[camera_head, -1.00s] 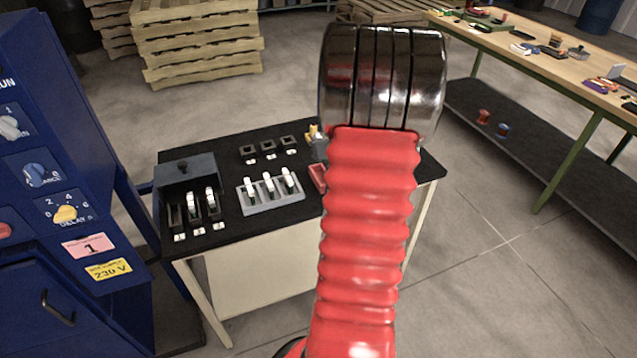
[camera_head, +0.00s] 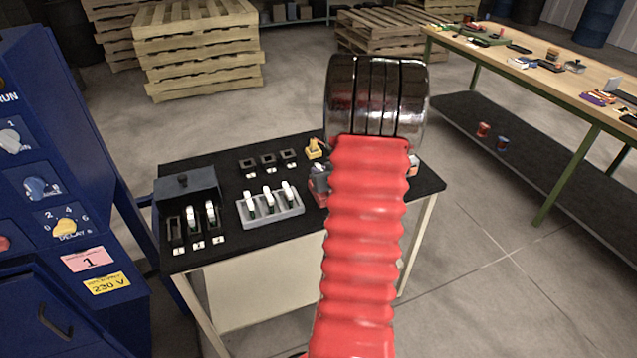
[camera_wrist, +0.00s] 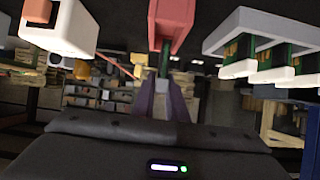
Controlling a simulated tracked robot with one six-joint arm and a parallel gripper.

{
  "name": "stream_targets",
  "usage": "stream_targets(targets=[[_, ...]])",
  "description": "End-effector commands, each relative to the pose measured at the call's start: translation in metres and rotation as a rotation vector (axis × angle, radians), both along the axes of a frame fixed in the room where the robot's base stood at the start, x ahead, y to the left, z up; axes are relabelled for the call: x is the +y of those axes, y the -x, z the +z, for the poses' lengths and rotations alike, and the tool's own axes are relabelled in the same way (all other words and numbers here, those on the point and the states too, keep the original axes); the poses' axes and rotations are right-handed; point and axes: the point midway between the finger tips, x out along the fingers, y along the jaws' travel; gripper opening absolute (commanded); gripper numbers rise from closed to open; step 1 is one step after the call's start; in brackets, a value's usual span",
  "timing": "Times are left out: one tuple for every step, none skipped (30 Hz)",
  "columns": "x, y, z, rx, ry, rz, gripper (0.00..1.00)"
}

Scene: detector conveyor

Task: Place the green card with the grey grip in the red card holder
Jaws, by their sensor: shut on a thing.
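The red card holder (camera_wrist: 172,24) is at the top middle of the wrist view. Its red edge also shows in the head view (camera_head: 321,199), left of my red arm on the black table. My gripper (camera_wrist: 162,92) points at it and is shut on the grey grip (camera_wrist: 163,83) of the green card (camera_wrist: 165,58). The card's thin green edge lines up with the holder and reaches its opening; how deep it sits I cannot tell. In the head view a small dark part of my gripper (camera_head: 319,179) shows just above the holder; my arm hides the rest.
A grey rack (camera_head: 270,209) with white-gripped green cards (camera_wrist: 262,45) stands close beside the holder. Dark slots (camera_head: 268,159), a grey box (camera_head: 186,184) and a yellow piece (camera_head: 316,149) are on the table (camera_head: 240,240). A white block (camera_wrist: 60,30) is on the other side.

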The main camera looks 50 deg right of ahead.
Motion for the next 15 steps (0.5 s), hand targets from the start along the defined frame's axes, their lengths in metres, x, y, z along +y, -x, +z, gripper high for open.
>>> stream_targets(targets=[[0.000,0.000,-0.003,0.000,-0.001,0.000,0.00],[0.000,0.000,-0.006,0.001,-0.003,0.000,0.00],[0.000,0.000,-0.010,0.000,-0.004,-0.001,0.00],[0.001,0.000,-0.013,0.001,-0.004,-0.001,0.00],[0.001,0.000,-0.017,0.001,-0.003,0.000,0.00],[0.001,0.000,-0.022,0.002,-0.004,0.000,0.00],[0.001,0.000,-0.025,0.001,-0.004,-0.001,0.00],[0.000,0.000,-0.028,0.000,-0.004,-0.001,0.00],[0.000,0.000,-0.032,0.001,-0.002,0.000,0.00],[0.001,0.000,-0.034,0.001,-0.002,0.000,0.00],[0.000,0.000,-0.036,0.001,-0.002,0.000,0.00],[0.000,0.000,-0.037,0.001,-0.002,0.000,0.00],[0.000,0.000,-0.037,0.000,-0.001,0.000,0.00],[0.000,0.000,-0.037,0.000,-0.001,0.000,0.00],[0.000,0.000,-0.037,0.000,0.000,0.000,0.00]])
